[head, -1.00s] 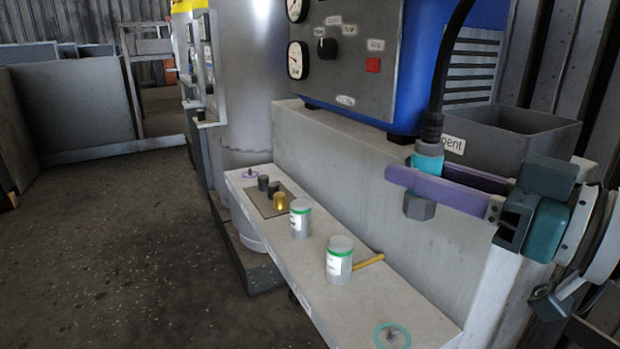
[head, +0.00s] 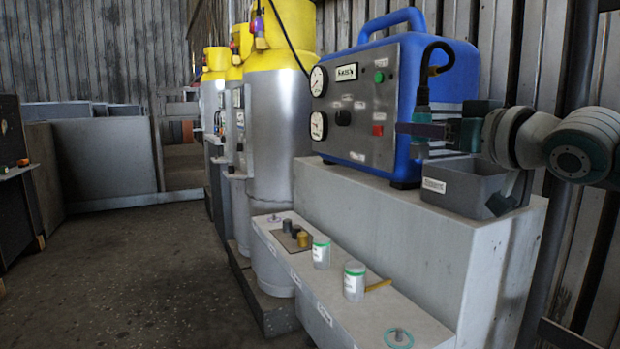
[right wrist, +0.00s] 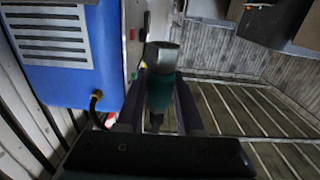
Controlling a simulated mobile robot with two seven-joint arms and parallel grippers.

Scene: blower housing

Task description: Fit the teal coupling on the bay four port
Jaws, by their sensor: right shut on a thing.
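The teal coupling (head: 421,117) hangs on a black hose, with a grey nut at its lower end. My right gripper (head: 411,130) is shut on it, with purple fingers along both sides. In the right wrist view the coupling (right wrist: 159,92) sits between the fingers, its grey end pointing away from the camera. The hose loops up to the blue unit (head: 446,95). Tall cylinders with yellow tops (head: 283,45) stand in a row at left; the nearest has a small purple fitting (head: 259,26) near its top. I cannot tell which port is bay four. My left gripper is out of view.
A grey open bin (head: 465,185) stands on the concrete block under my right arm. The low ledge (head: 335,285) holds two green-banded cans (head: 354,280), small dark and gold caps, a yellow stick and a teal ring (head: 398,338). The floor at left is clear.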

